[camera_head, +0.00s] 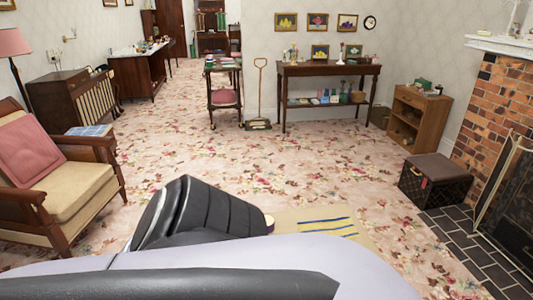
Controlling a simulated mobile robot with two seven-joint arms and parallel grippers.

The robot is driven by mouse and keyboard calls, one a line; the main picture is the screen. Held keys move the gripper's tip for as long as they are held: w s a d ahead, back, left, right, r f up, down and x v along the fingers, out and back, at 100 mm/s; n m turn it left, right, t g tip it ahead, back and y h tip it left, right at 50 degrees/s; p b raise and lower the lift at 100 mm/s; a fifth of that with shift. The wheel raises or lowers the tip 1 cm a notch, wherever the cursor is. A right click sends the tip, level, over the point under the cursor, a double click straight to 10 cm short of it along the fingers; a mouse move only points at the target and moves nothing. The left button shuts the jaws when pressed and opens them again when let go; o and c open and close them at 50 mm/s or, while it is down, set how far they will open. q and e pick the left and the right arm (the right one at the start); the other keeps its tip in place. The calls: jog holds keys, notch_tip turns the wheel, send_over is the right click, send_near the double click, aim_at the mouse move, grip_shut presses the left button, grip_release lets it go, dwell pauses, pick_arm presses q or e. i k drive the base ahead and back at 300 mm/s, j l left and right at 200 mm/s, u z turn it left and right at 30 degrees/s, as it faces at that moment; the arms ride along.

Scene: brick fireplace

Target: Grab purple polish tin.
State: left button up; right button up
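I cannot make out a purple polish tin in the head view. Many small items are too tiny to tell apart. Some stand on the dark console table (333,70) and on its lower shelf, among them blue and green ones. Others stand on top of the low wooden shelf unit (430,106) by the fireplace, among them a green one. A black ribbed part and pale lilac panels of my own body fill the bottom of the view. Neither gripper's fingers can be seen.
A wooden armchair (72,199) with a pink cushion stands at left. A dark chest (435,186) stands beside the brick fireplace (486,118) at right. A small trolley (222,97) and a carpet sweeper (258,124) stand left of the console table.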

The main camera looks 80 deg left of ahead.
aim_at(271, 221)
jog(key=i+u, duration=0.5)
jog(key=u, duration=0.2)
jog(key=i+u, duration=0.5)
jog(key=u, duration=0.25)
jog(key=i+j+u, duration=0.1)
jog(key=u, duration=0.25)
jog(key=i+u, duration=0.2)
jog(key=u, duration=0.2)
jog(key=i+l+u, duration=0.1)
jog(key=i+u, duration=0.2)
